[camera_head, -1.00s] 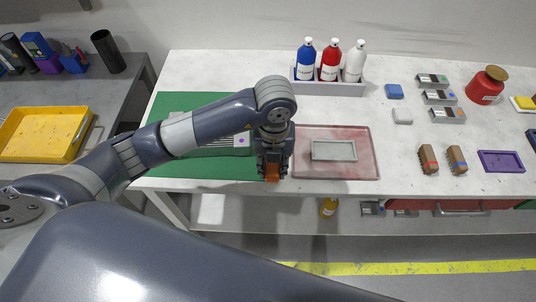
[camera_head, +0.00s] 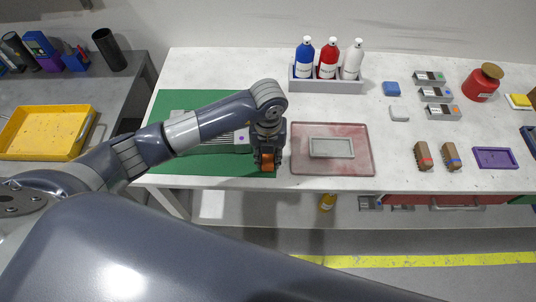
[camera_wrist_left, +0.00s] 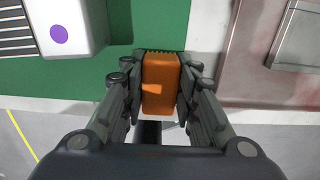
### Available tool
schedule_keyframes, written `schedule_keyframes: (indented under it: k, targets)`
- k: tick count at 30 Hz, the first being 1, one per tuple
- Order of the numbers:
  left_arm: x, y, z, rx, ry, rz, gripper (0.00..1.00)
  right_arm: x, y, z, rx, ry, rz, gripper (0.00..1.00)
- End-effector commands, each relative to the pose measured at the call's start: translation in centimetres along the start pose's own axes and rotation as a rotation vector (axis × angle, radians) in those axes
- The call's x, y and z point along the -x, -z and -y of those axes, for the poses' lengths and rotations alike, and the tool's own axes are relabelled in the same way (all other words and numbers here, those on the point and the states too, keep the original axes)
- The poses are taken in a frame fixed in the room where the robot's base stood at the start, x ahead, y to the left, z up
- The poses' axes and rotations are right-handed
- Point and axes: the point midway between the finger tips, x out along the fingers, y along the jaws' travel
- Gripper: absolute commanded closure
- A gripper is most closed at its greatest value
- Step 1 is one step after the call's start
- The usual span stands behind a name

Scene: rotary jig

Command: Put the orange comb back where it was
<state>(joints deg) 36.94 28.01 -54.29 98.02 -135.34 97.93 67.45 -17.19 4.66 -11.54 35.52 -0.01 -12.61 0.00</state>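The orange comb (camera_wrist_left: 160,82) is between the two fingers of my left gripper (camera_wrist_left: 162,90) in the left wrist view, with a finger against each side. In the head view the comb (camera_head: 267,160) shows at the tip of my left gripper (camera_head: 267,158), above the front right part of the green mat (camera_head: 215,170). I cannot tell whether the comb touches the mat. My right gripper is in neither view.
A grey jig (camera_head: 240,142) with a purple dot lies on the mat, partly behind my left arm. A bottle rack (camera_head: 330,86) stands behind. The table's front edge is close.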

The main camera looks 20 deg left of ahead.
Motion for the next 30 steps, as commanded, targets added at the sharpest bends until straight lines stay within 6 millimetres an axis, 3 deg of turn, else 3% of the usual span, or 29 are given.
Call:
schedule_keyframes:
  k: [1, 2, 16, 30]
  targets:
    - [0.0, 0.0, 0.0, 0.0, -0.001, 0.0, 0.59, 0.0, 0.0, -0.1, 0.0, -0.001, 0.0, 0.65]
    - [0.0, 0.0, 0.0, 0.0, -0.001, 0.0, 0.53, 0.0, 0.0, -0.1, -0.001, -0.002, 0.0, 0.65]
    - [0.9, -0.1, 0.1, -0.001, 0.002, 0.003, 0.53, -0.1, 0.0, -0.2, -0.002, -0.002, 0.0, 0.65]
    - [10.2, -0.1, 0.0, 0.0, 0.001, 0.005, 0.53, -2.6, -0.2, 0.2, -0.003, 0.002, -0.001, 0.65]
